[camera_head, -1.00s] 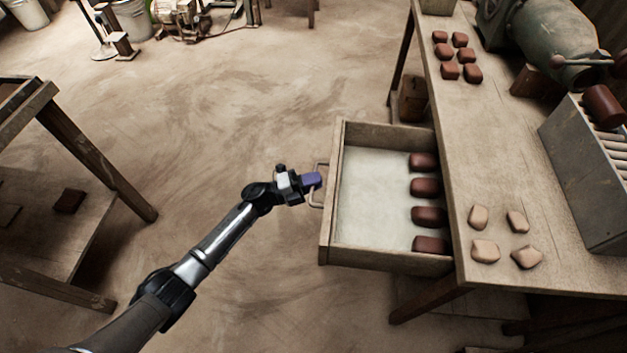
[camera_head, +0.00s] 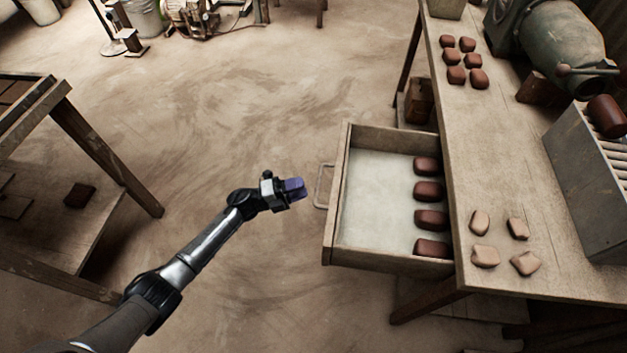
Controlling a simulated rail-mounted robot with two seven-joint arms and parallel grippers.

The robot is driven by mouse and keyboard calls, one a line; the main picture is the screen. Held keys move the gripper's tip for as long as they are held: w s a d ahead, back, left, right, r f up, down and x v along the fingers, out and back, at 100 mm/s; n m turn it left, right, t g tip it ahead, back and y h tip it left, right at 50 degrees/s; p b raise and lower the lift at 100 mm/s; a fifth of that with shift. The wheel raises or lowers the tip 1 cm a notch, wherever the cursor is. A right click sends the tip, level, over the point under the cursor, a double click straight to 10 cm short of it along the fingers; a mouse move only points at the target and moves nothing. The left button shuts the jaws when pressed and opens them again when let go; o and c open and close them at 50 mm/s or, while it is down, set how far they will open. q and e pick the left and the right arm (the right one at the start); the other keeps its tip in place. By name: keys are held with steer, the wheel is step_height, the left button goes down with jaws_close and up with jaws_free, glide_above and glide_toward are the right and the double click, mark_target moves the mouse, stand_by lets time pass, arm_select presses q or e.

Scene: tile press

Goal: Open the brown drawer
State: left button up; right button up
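The brown drawer (camera_head: 337,200) is pulled out from the left side of the wooden workbench, and its pale inner floor shows. Several dark brown blocks (camera_head: 428,191) lie in a row inside it, near the bench. Its metal handle (camera_head: 319,186) sits on the front panel, facing left. My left gripper (camera_head: 297,188), with purple fingertips, is just left of the handle with a small gap between them, and holds nothing that I can see. Its fingers are too small to tell whether they are open. My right gripper is out of view.
The workbench (camera_head: 495,165) carries several brown blocks (camera_head: 456,75), several pale lumps (camera_head: 485,255), a green machine (camera_head: 560,45) and a grey slatted box (camera_head: 590,175). A wooden table (camera_head: 105,150) stands at the left. The floor between is clear.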

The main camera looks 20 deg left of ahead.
arm_select(q)
steer(key=p+v, duration=0.1)
steer(key=v, duration=0.6)
steer(key=shift+s+a, duration=0.25)
stand_by(0.3)
